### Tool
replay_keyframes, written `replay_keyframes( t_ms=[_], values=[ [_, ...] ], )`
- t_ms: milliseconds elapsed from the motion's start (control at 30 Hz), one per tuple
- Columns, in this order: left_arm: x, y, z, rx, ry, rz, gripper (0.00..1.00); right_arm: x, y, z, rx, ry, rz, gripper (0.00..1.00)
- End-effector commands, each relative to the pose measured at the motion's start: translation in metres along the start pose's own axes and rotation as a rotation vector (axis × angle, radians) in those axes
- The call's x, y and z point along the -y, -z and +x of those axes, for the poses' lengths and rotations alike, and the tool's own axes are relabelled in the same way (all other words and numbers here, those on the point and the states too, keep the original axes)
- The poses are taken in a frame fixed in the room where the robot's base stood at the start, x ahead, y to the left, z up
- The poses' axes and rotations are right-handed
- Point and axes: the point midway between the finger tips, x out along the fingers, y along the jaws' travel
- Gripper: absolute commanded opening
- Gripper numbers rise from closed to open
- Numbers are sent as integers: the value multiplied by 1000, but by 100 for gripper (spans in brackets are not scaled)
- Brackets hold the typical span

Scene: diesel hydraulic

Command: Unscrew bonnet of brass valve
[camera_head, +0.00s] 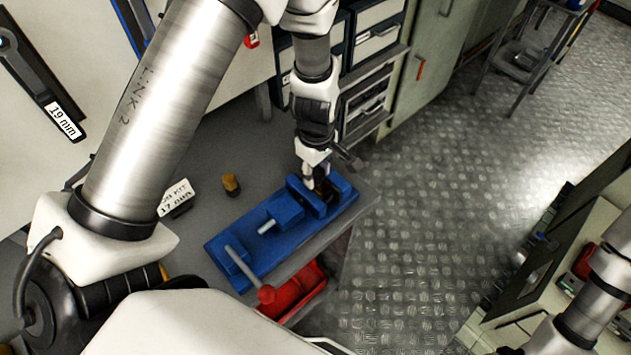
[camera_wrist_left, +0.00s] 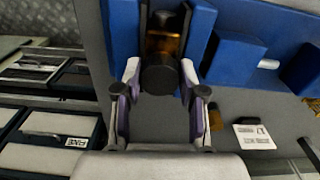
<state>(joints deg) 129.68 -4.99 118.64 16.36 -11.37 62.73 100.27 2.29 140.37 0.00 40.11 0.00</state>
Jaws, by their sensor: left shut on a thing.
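The brass valve (camera_wrist_left: 164,43) sits between the jaws of the blue vise (camera_head: 228,262) on the grey bench. A dark round part (camera_wrist_left: 158,76) of it faces the wrist camera; I take this to be the bonnet. My left gripper (camera_head: 317,178) reaches down over the vise's far end. In the wrist view its two fingers (camera_wrist_left: 160,80) stand on either side of the dark part and are shut on it. In the head view the gripper and vise jaws mostly hide the valve. My right arm shows at the lower right, but its gripper is not clearly visible.
A small brass-coloured fitting (camera_head: 231,184) and a printed card (camera_head: 177,196) lie on the bench left of the vise. A red tray (camera_head: 301,293) is below the bench edge. Drawers (camera_head: 368,102) stand behind. The metal floor at the right is largely clear.

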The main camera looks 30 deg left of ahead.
Motion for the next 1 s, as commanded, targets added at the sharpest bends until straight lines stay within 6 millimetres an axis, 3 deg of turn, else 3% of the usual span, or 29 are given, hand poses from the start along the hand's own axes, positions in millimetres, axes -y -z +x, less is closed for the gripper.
replay_keyframes(
  t_ms=[33,1000],
  values=[
    [0,0,0,0,1,-67,12,0,0,0,0,0,0,40],
    [0,0,-25,0,0,-53,12,0,0,-25,0,0,0,40]
  ],
)
